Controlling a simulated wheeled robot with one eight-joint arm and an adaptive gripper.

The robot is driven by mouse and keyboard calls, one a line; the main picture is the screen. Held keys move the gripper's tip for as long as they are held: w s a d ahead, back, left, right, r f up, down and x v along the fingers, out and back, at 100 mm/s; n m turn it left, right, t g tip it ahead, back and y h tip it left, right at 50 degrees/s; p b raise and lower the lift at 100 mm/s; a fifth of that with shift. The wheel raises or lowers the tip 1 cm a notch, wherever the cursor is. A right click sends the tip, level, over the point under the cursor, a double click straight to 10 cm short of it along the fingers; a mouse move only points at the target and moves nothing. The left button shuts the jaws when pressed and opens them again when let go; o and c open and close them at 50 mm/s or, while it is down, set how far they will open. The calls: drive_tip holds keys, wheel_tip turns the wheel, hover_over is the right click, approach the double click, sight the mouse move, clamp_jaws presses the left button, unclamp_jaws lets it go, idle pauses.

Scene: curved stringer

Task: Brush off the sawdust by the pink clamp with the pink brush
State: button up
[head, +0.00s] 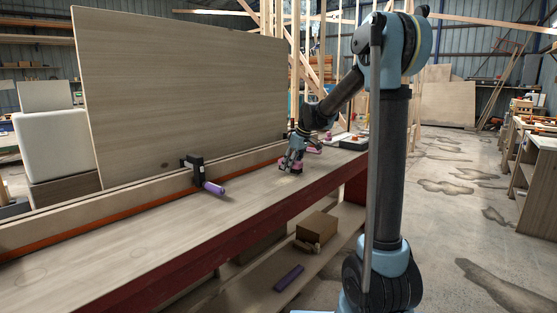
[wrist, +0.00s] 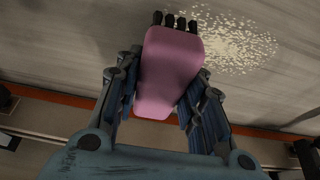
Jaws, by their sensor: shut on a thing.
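My gripper (head: 292,163) is low over the workbench top, shut on the pink brush. In the wrist view the pink brush (wrist: 168,75) lies between the fingers (wrist: 163,82), with its dark bristles pointing to the top of the picture. The pale sawdust (wrist: 238,42) is scattered on the wood just right of the bristles. It shows as a faint light patch in the head view (head: 287,181). I cannot tell whether the bristles touch the bench. A pink clamp (head: 314,149) shows partly behind my gripper at the bench's back edge.
A black clamp with a purple handle (head: 206,182) is on the bench's back rail, left of my gripper. A large wood panel (head: 180,90) stands behind the bench. A box (head: 316,227) and a purple block (head: 289,278) lie on the lower shelf. The near bench top is clear.

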drive_tip(key=shift+w+d+r, duration=0.1)
drive_tip(key=shift+d+r, duration=0.1)
drive_tip(key=shift+r, duration=0.4)
drive_tip(key=shift+w+d+r, duration=0.1)
drive_tip(key=shift+d+r, duration=0.1)
drive_tip(key=shift+r, duration=0.4)
drive_tip(key=shift+d+r, duration=0.1)
drive_tip(key=shift+r, duration=1.75)
